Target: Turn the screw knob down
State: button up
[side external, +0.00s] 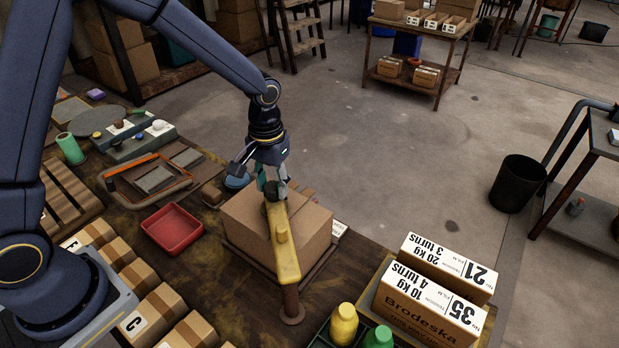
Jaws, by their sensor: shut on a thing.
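A yellow arm (285,258) stands on a brown post (291,302) and reaches over a closed cardboard box (305,228) on the workbench. My gripper (273,190) points down at the far end of this yellow arm, above the box. Its fingers are shut on the screw knob there. The knob is mostly hidden between the fingers, so its height and turn cannot be read. Whether the screw's lower end touches the box is hidden behind the yellow arm.
A red tray (172,229) lies left of the box. Yellow (343,324) and green (379,338) bottles stand in front. Printed cartons (430,309) sit at the bench's right end. Small boxes (158,312) line up near my base. Open floor (400,150) lies behind the bench.

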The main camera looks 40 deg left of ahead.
aim_at(272, 186)
jog(key=m, duration=1.2)
dwell(0.7)
jog(key=o, duration=1.1)
jog(key=shift+o, duration=0.2)
notch_tip(272, 186, up, 12)
